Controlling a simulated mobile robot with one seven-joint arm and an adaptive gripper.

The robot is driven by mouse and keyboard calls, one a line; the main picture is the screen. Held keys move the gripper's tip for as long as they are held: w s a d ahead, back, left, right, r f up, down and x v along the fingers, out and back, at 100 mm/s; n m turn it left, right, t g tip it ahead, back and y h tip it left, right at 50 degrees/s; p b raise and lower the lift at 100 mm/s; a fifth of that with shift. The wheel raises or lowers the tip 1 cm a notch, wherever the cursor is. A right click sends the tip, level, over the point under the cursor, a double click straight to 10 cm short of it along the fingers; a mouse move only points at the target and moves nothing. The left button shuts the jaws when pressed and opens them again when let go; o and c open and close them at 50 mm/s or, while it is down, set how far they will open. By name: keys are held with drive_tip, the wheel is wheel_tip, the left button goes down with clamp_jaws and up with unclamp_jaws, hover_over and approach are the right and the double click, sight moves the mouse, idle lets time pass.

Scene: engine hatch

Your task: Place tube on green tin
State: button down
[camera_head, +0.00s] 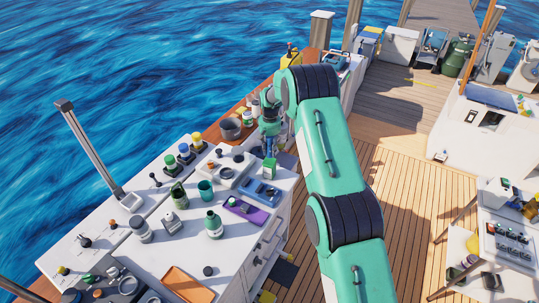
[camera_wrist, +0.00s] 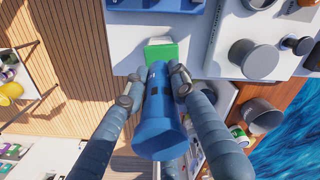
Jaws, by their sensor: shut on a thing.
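A blue tube (camera_wrist: 160,125) is held between the two fingers of my gripper (camera_wrist: 161,80) in the wrist view. The fingers are shut on it from both sides, and its wide end faces the camera. A green tin (camera_wrist: 161,53) with a pale side lies just beyond the tube's narrow far end, at the edge of a white surface. The tube overlaps part of the tin, so I cannot tell whether they touch. In the head view my gripper (camera_head: 270,143) is at the far end of the white counter, above the small green tin (camera_head: 269,170).
A blue tray (camera_head: 262,191) and a grey plate with round parts (camera_head: 230,169) sit close by on the counter. A grey pot (camera_head: 230,128) and white jars stand behind, left of my gripper. Bottles, a teal cup (camera_head: 205,190) and an orange tray (camera_head: 188,285) fill the nearer counter.

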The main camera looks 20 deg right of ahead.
sight(270, 138)
drive_tip(key=shift+w+f, duration=0.1)
drive_tip(key=shift+w, duration=0.2)
drive_tip(key=shift+f+p, duration=0.55)
drive_tip(key=shift+f, duration=1.1)
drive_tip(key=shift+f, duration=0.2)
drive_tip(key=c, duration=1.4)
unclamp_jaws()
drive_tip(key=shift+c, duration=0.2)
drive_tip(key=shift+r, duration=0.25)
wheel_tip(270, 138, up, 10)
drive_tip(key=shift+r+b, duration=0.1)
drive_tip(key=shift+b, duration=0.7)
drive_tip(key=shift+r, duration=0.85)
